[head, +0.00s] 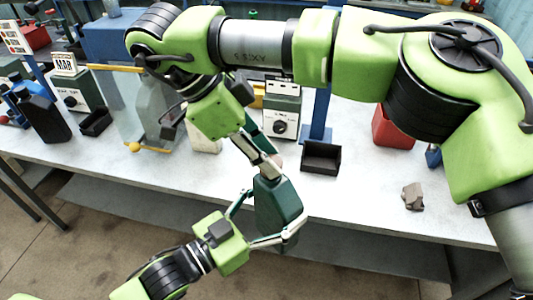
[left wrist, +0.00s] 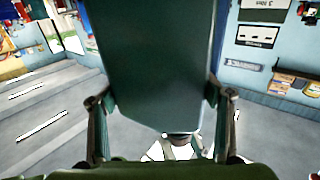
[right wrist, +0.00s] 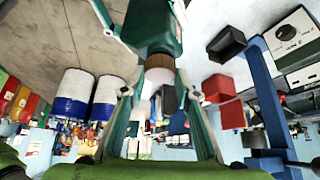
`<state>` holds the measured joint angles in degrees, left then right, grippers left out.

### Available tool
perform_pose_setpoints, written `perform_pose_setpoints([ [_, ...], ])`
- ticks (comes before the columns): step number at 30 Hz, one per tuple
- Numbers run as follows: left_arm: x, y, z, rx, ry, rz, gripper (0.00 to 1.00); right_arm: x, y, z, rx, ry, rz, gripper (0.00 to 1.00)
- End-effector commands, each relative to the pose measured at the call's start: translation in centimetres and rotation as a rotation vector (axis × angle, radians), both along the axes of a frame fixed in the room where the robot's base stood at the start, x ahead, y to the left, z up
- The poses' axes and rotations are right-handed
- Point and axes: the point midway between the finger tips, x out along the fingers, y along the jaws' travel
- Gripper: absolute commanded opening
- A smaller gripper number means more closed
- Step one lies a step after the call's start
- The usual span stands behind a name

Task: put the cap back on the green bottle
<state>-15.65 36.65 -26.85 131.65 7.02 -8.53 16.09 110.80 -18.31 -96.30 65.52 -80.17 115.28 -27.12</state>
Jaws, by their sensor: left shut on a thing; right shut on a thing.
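The dark green bottle (head: 280,208) is held in front of the bench edge by my left gripper (head: 268,215), whose fingers are shut on its sides. Its body fills the middle of the left wrist view (left wrist: 150,60). The right gripper is shut on a small whitish piece, seemingly the cap (right wrist: 158,76), right at the neck. I cannot tell whether the cap is seated or only touching. In the head view the right fingers partly hide this spot.
The pale bench (head: 350,205) is clear at its front right, except a small grey-brown block (head: 412,197). A black tray (head: 321,157), a red bin (head: 392,130) and a blue post (head: 318,112) stand behind. A black bottle (head: 42,117) is at left.

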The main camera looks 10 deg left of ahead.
Motion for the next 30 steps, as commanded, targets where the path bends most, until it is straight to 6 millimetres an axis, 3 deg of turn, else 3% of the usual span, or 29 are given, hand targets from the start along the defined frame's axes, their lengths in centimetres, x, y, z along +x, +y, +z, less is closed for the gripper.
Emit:
perform_pose_setpoints([
  [8, -0.2, -0.3, 0.5, -0.005, -0.013, -0.007, 0.12, 0.3, 0.1, 0.1, 0.008, -0.008, -0.005, 0.21],
  [9, -0.2, -0.3, 0.6, -0.005, -0.014, -0.007, 0.12, 0.3, 0.1, 0.1, 0.008, -0.008, -0.005, 0.37],
  [10, -0.2, -0.3, 0.6, -0.005, -0.014, -0.007, 0.12, 0.3, 0.1, 0.1, 0.008, -0.008, -0.005, 0.45],
  [11, -0.2, -0.2, 0.5, -0.005, -0.013, -0.007, 0.12, 0.3, 0.1, 0.1, 0.008, -0.008, -0.005, 0.46],
  [20, -0.1, -0.1, 0.5, -0.005, -0.011, -0.004, 0.12, 0.2, 0.0, 0.2, 0.004, -0.005, -0.004, 0.46],
  [30, -0.1, -0.1, 0.5, -0.006, -0.01, -0.003, 0.12, 0.2, 0.0, 4.1, 0.002, -0.007, -0.004, 0.46],
])
